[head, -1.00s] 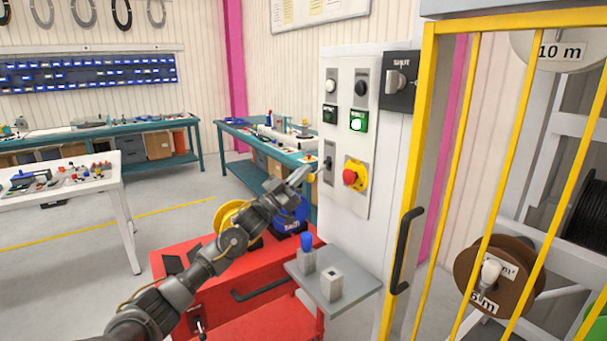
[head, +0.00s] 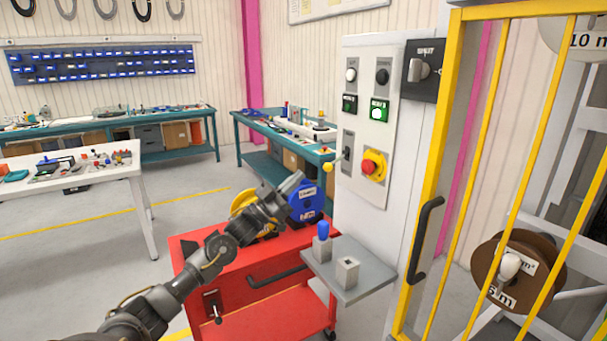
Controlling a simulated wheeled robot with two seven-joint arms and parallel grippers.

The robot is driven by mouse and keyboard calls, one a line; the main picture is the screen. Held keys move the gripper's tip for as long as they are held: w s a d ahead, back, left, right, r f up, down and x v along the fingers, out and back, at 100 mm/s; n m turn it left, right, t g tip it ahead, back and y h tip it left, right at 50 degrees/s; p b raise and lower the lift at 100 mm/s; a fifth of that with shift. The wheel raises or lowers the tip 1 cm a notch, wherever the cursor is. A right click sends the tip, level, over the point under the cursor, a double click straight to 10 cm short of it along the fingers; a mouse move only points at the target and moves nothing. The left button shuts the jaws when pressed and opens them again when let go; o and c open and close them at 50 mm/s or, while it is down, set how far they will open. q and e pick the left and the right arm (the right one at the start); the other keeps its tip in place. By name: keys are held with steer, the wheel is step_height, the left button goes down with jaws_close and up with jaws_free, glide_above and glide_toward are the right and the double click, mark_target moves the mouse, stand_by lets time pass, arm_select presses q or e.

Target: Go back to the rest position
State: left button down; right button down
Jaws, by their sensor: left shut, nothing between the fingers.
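My left gripper (head: 293,183) is shut and empty. It is in the middle of the head view, above the red cart (head: 255,287) and to the left of the white control cabinet (head: 365,215). It appears apart from the cabinet in the picture. A blue reel (head: 309,206) and a yellow reel (head: 243,201) show behind the gripper and wrist, partly hidden by them. My right gripper is not in the view.
A grey shelf (head: 362,284) with a blue-topped post (head: 322,240) juts from the cabinet. The cabinet carries a red stop button (head: 373,167) and switches. A yellow barred gate (head: 433,160) stands at right. Grey floor (head: 205,220) is open at left.

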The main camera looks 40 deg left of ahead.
arm_select(q)
steer(key=shift+s+f, duration=0.1)
steer(key=shift+f, duration=0.15)
stand_by(0.4)
step_height(320, 180, down, 27)
steer(key=w+a+n+g+y, duration=0.25)
steer(key=n+y, duration=0.35)
steer(key=y, duration=0.3)
steer(key=s+d+f+n+g+y, duration=0.1)
steer(key=s+d+f+g, duration=0.15)
steer(key=s+f, duration=0.65)
steer(key=s+d+f+g+y, duration=0.1)
steer(key=s+f+g, duration=0.25)
steer(key=f, duration=1.15)
steer(key=s+d+f+n+g+y, duration=0.1)
steer(key=s+d+f+g, duration=0.15)
steer(key=s+f, duration=0.6)
steer(key=s+d+f+g, duration=0.3)
steer(key=s+d+f, duration=0.2)
steer(key=s, duration=0.7)
steer(key=s+d+f+m+g, duration=0.1)
steer(key=s+d+f+g, duration=0.3)
steer(key=s+f, duration=0.5)
steer(key=s+d+f+m+g, duration=0.1)
steer(key=s+d+f+g, duration=0.2)
steer(key=s, duration=1.3)
steer(key=d+f, duration=0.3)
steer(key=f, duration=0.1)
steer(key=shift+d+f+h, duration=0.3)
steer(key=shift+d, duration=0.1)
